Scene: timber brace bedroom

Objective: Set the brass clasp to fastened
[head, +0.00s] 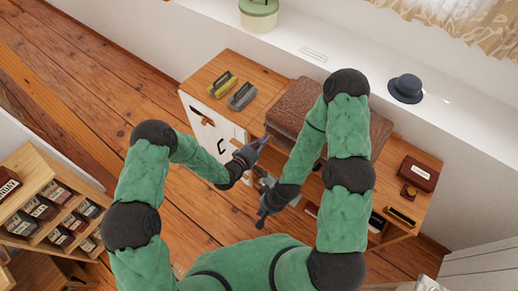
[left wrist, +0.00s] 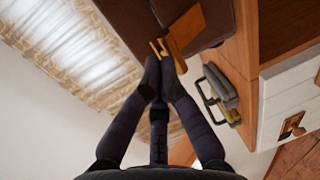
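A brown leather case (head: 300,108) lies on the wooden desk. In the left wrist view its dark leather (left wrist: 205,15) fills the top. A small brass clasp (left wrist: 157,47) sits by a lighter tan strap (left wrist: 187,30) there. In the head view I cannot make out the clasp. My left gripper (head: 263,143) is by the case's front left corner. Its fingertips, also in the left wrist view (left wrist: 163,66), come together just short of the clasp; whether they touch it is unclear. My right gripper (head: 263,215) is low in front of the desk; its fingers are unclear.
A yellow and a grey desk tool (head: 242,96) stand at the desk's left end. A dark red box (head: 418,174) is at its right end. A blue hat (head: 405,88) sits on the white sill. A wooden rack (head: 45,205) stands at lower left.

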